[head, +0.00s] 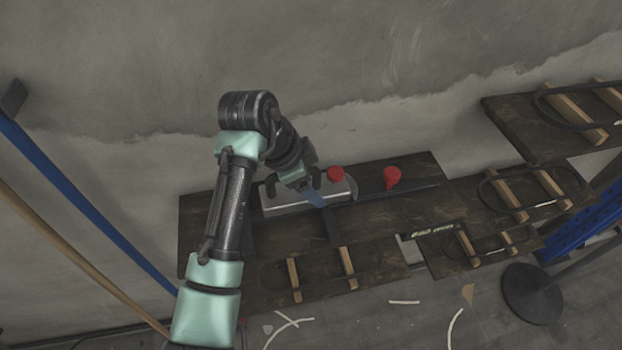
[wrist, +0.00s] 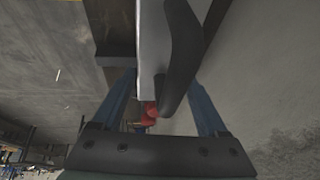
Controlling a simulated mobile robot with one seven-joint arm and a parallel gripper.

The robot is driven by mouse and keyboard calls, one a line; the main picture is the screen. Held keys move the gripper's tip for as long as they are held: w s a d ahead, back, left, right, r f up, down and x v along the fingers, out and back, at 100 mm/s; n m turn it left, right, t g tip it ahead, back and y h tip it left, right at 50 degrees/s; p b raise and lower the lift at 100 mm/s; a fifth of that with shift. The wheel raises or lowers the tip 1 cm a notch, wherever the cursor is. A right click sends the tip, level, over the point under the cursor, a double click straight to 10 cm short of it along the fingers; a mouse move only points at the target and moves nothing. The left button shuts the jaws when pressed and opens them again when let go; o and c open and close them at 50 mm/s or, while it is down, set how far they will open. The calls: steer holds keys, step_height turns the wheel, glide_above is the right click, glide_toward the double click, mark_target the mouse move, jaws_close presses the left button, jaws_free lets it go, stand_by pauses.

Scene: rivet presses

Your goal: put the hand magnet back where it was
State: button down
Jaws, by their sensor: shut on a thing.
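My gripper (head: 314,194) reaches down over the dark bench at the wall in the head view, with a blue finger showing. In the wrist view its two blue fingers (wrist: 163,84) stand wide apart, one on each side of a pale grey piece with a curved black handle (wrist: 182,50), which I take to be the hand magnet. The jaws are shut on it. In the head view a long silver-grey body (head: 290,204) lies at the gripper. My arm partly hides it, and I cannot tell whether it is the same piece or touches the bench.
A red knob (head: 335,173) is close behind the gripper, and a second red knob (head: 392,177) stands farther right. Dark boards with wooden strips (head: 294,280) lie in front and to the right. A round black base (head: 532,292) stands on the floor. Pale scraps (head: 404,302) lie nearby.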

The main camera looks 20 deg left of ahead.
steer(key=shift+f, duration=0.15)
steer(key=shift+f, duration=0.25)
jaws_free()
steer(key=shift+f, duration=0.1)
steer(key=v, duration=1.3)
steer(key=w+d+r+n+t, duration=0.2)
steer(key=w+d+r+t, duration=0.4)
steer(key=w+d+r, duration=0.15)
steer(key=w+d+r+n+t, duration=0.1)
steer(key=d+r+t, duration=0.2)
steer(key=r, duration=0.4)
steer(key=w+d+r+n+t, duration=0.1)
steer(key=d+r+t, duration=0.25)
steer(key=r, duration=0.35)
steer(key=s+d+r+n+t+y, duration=0.2)
steer(key=s+r+n+t, duration=0.5)
steer(key=s+r+t, duration=0.4)
steer(key=s+d+r, duration=0.1)
steer(key=s+r, duration=0.5)
steer(key=r, duration=0.3)
steer(key=shift+s+d+y, duration=0.25)
steer(key=shift+d+y, duration=0.05)
steer(key=shift+d, duration=0.1)
